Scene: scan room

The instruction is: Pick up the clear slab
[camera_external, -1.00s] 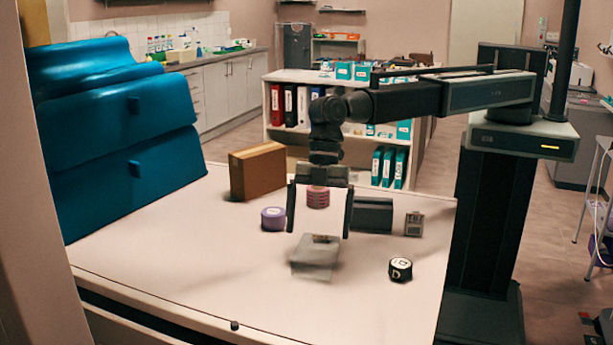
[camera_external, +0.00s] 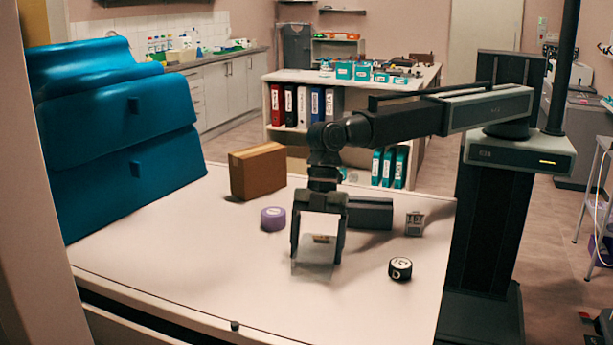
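The clear slab (camera_external: 313,268) is on the white table, a see-through square block with a small amber-brown mark showing near its back. My gripper (camera_external: 318,258) is lowered over it, pointing down, with one dark finger at each side of the slab. The fingers stand apart by about the slab's width. I cannot tell whether they touch its sides or are closed on it. The slab's back part and its edges are partly hidden or hard to make out between the fingers.
A purple roll (camera_external: 273,219) and a brown box (camera_external: 258,171) stand left of my gripper. A dark grey block (camera_external: 371,214) is close behind on the right. A small grey item (camera_external: 414,224) and a black round piece (camera_external: 400,269) lie further right. The front left table is clear.

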